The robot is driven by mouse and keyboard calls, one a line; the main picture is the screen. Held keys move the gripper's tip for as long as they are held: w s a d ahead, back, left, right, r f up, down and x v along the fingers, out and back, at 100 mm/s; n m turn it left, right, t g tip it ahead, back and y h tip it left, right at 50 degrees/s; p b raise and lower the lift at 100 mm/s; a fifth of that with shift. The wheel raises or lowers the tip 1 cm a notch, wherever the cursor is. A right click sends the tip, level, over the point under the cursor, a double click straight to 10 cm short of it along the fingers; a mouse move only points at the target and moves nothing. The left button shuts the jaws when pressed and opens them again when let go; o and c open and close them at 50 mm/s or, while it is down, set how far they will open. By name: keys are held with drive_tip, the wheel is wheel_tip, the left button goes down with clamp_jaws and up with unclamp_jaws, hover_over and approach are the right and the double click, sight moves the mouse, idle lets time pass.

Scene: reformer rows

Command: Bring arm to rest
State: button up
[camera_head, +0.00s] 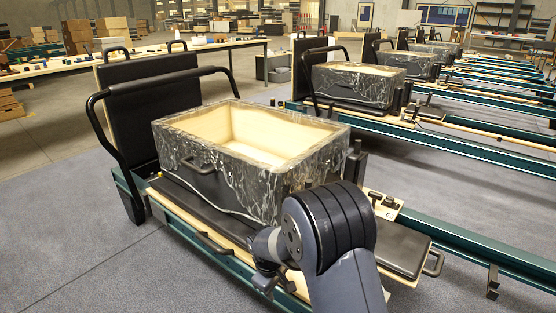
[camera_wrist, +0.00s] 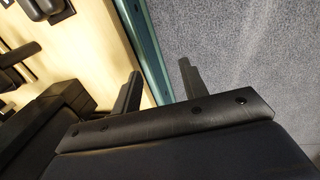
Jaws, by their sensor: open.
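My gripper (camera_wrist: 160,88) shows in the wrist view with its two dark fingers apart and nothing between them. Past the fingers lie a pale wooden board, a teal rail (camera_wrist: 153,45) and grey floor. In the head view my arm rises from the bottom edge and bends in front of the near reformer (camera_head: 215,245). The gripper end is low and partly hidden beside the reformer's front edge. A black marbled box (camera_head: 290,178) with a pale, empty-looking inside sits on that reformer, behind my arm.
More reformers with similar marbled boxes (camera_head: 355,85) stand in a row toward the back right. A long table (camera_head: 150,57) with small items stands at the back left. Cardboard boxes (camera_head: 78,37) are stacked behind it. Grey floor (camera_head: 60,210) is clear at the left.

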drive_tip(key=shift+s+a+r+p, duration=0.1)
drive_tip(key=shift+a+r+p, duration=0.15)
drive_tip(key=shift+r, duration=0.65)
drive_tip(key=shift+a+r+p, duration=0.1)
drive_tip(key=shift+r+p, duration=0.15)
drive_tip(key=shift+r, duration=0.6)
